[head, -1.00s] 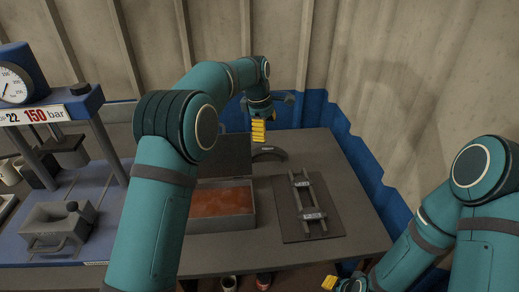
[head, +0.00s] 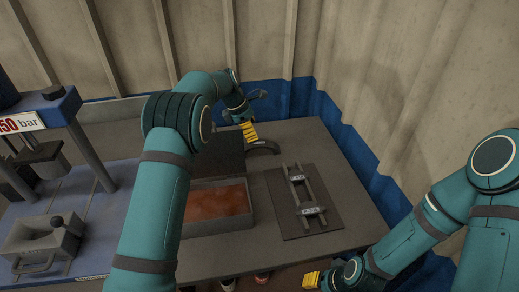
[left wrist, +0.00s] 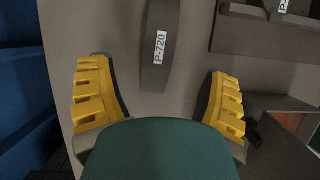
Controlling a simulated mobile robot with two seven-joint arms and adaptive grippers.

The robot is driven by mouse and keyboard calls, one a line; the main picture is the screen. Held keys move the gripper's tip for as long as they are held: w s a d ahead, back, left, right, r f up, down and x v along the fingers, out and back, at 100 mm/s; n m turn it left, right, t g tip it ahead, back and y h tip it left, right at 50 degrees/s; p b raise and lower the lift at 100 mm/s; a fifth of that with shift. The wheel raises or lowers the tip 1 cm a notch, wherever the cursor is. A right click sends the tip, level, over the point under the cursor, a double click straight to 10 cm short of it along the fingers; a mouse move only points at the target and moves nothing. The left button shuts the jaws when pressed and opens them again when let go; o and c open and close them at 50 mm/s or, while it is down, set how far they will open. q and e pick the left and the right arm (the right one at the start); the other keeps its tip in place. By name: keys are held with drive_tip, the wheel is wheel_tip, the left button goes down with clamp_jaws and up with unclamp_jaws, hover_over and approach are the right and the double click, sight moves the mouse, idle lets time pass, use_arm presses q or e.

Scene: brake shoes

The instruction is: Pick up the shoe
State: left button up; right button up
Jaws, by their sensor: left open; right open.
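The shoe (head: 264,149) is a dark curved piece lying on the table behind the box and the mat. In the left wrist view the shoe (left wrist: 160,50) shows a white label reading P-720 and lies ahead of the fingers, roughly between their lines. My left gripper (head: 248,131) is above the table at the shoe's left end, open and empty. Its yellow fingers (left wrist: 156,95) stand wide apart in the left wrist view. My right gripper (head: 312,280) is low at the front edge of the picture, away from the shoe, with its fingers partly cut off.
A grey box (head: 249,216) with reddish-brown contents stands in front of the shoe. A dark mat (head: 272,188) with a labelled rack (head: 301,190) lies to the right. A blue press (head: 85,215) is at the left. Blue-lined walls close the back and right.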

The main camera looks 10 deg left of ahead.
sight(259, 143)
use_arm(q)
drive_tip(key=shift+b+x, duration=0.55)
drive_tip(key=shift+x, duration=2.85)
drive_tip(key=shift+r, duration=0.1)
clamp_jaws()
